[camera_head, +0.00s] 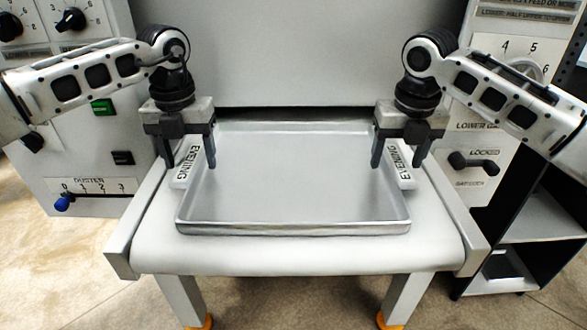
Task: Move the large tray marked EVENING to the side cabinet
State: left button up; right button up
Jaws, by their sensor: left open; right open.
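The large metal tray (293,190) lies empty on a white table-like stand in front of the machine. It has a white label reading EVENING (187,166) on its left side and another (399,166) on its right side. My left gripper (187,160) points down at the tray's left edge by the label, with its fingers apart. My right gripper (396,160) points down at the right edge by the other label, also with its fingers apart. I cannot tell whether the fingers touch the tray.
The white stand (300,255) has raised side rails. A control panel with knobs and a DUSTER dial (93,187) is at left. At right, the machine's panel has a LOCKED handle (474,163). A dark open shelf unit (530,225) stands at lower right.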

pick_arm(q)
grip_shut()
pick_arm(e)
grip_shut()
pick_arm(q)
jog(key=shift+r, duration=0.15)
pick_arm(e)
jog(key=shift+r, duration=0.2)
